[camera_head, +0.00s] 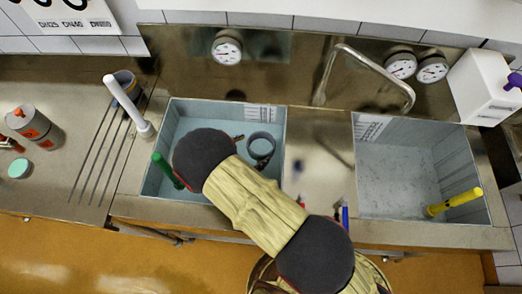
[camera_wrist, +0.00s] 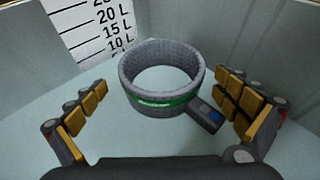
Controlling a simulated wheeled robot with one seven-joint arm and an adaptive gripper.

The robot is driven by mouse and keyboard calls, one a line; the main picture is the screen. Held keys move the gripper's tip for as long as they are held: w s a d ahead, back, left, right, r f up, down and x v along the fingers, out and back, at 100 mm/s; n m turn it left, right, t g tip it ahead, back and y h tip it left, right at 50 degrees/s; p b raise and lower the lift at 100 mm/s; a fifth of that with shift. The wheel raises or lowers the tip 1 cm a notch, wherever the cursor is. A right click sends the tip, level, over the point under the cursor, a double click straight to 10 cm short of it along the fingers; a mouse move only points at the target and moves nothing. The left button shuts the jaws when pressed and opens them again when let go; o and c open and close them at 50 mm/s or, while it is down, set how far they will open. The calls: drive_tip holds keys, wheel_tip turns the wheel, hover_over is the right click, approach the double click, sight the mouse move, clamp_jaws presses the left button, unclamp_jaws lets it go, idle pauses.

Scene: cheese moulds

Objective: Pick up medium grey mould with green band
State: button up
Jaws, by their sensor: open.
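The grey mould (camera_wrist: 162,78) is a round open ring with a green band near its base. It sits on the floor of the left basin, between and beyond the fingers of my gripper (camera_wrist: 156,125) in the wrist view. My gripper is open, with nothing between its fingertips. In the head view a grey ring (camera_head: 261,146) shows in the left basin (camera_head: 180,108), beside my arm. My arm hides much of the basin there, and most of my gripper.
Basin walls (camera_wrist: 225,30) rise close around my gripper, one with a litre scale (camera_wrist: 90,25). A green-handled tool (camera_head: 167,170) leans in the left basin. The right basin (camera_head: 400,170) holds a yellow-handled tool (camera_head: 455,202). A curved tap (camera_head: 370,65) stands between the basins.

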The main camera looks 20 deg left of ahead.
sight(270, 140)
drive_tip(key=x, duration=0.3)
drive_tip(key=shift+w+d+f, duration=0.2)
drive_tip(key=shift+w+d, duration=0.05)
drive_tip(key=shift+w, duration=0.05)
drive_tip(key=c, duration=0.3)
drive_tip(key=c, duration=0.9)
